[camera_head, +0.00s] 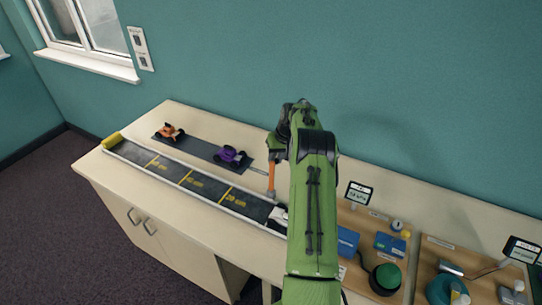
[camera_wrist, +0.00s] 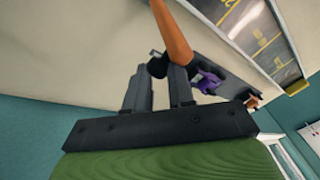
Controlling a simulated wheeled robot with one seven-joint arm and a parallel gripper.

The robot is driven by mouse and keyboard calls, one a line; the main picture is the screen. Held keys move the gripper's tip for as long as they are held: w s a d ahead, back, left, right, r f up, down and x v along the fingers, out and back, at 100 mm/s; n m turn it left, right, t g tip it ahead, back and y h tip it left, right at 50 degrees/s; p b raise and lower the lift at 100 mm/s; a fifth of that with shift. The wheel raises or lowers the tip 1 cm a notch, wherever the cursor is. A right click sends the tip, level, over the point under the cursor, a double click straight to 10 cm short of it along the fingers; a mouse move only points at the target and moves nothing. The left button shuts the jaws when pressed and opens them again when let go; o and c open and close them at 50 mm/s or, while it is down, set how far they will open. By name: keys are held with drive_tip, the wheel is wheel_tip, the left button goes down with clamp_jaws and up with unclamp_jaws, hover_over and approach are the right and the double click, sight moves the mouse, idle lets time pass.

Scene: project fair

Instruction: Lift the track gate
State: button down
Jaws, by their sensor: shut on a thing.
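The track (camera_head: 190,181) is a dark lane with pale rails and yellow distance marks, lying along the bench. An orange bar (camera_head: 271,178), seemingly the track gate's lever, stands roughly upright beside the track's right end. My gripper (camera_head: 274,152) is at the bar's top, partly hidden by my green arm. In the wrist view the bar (camera_wrist: 173,35) ends at my fingertips (camera_wrist: 168,70), which are shut on it. A white car (camera_head: 279,214) sits at the track's right end, partly behind my arm. The gate's lower part is hidden, so I cannot tell its height.
An orange car (camera_head: 170,131) and a purple car (camera_head: 231,155) stand on a dark strip (camera_head: 199,147) behind the track. A yellow block (camera_head: 111,140) is at the track's left end. Boards with a green button (camera_head: 386,277) and small displays (camera_head: 359,193) fill the right side.

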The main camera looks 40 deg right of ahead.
drive_tip(key=shift+s+d+f+p, duration=0.15)
drive_tip(key=shift+d+f+p, duration=0.2)
drive_tip(key=shift+d, duration=0.2)
drive_tip(key=shift+s+d+f+p, duration=0.15)
drive_tip(key=shift+d+f+p, duration=0.05)
drive_tip(key=shift+d+f, duration=0.25)
drive_tip(key=shift+d, duration=0.1)
drive_tip(key=c, duration=1.4)
unclamp_jaws()
drive_tip(key=shift+c, duration=0.2)
drive_tip(key=o, duration=0.5)
drive_tip(key=shift+s+d+f, duration=0.1)
drive_tip(key=shift+d+f, duration=0.05)
drive_tip(key=shift+d, duration=0.25)
drive_tip(key=shift+a, duration=0.15)
drive_tip(key=w+a+v, duration=0.1)
drive_tip(key=v, duration=1.5)
drive_tip(key=shift+d+r, duration=0.35)
drive_tip(key=shift+d, duration=0.05)
